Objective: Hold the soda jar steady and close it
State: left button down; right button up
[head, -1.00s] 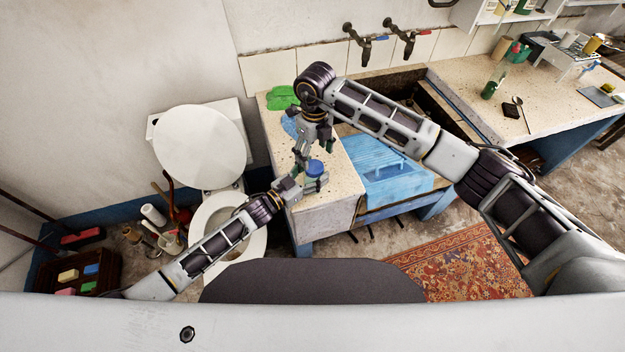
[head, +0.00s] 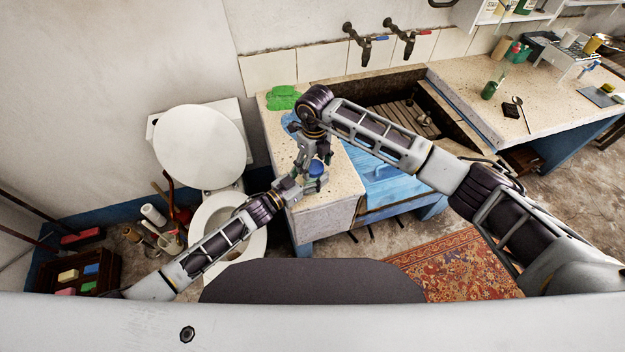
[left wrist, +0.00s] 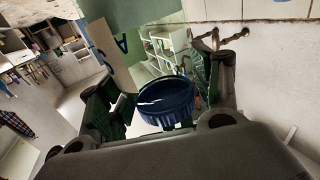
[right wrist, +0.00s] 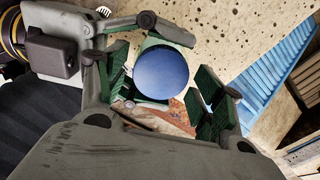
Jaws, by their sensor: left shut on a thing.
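The soda jar's round blue lid (head: 316,168) shows at the front of the stone counter; it also shows in the left wrist view (left wrist: 165,102) with a ribbed rim and in the right wrist view (right wrist: 161,73) from above. The jar's body is mostly hidden by my left gripper. My left gripper (head: 304,184) is shut on the jar from the left, below the lid. My right gripper (head: 314,160) is just above the jar, pointing down. Its fingers (right wrist: 165,85) are open on either side of the lid, with a gap at the right. How tightly the lid sits is unclear.
A green cloth (head: 284,98) lies at the back of the counter (head: 322,213). The toilet (head: 200,145) stands left of the counter, beneath my left arm.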

jog(key=c, duration=0.8)
jog(key=o, duration=1.2)
jog(key=shift+c, duration=0.2)
jog(key=shift+r, duration=0.1)
notch_tip(320, 180, up, 12)
jog(key=shift+a, duration=0.1)
pick_arm(q)
jog(key=shift+c, duration=1.2)
grip_release()
jog(key=shift+a, duration=0.1)
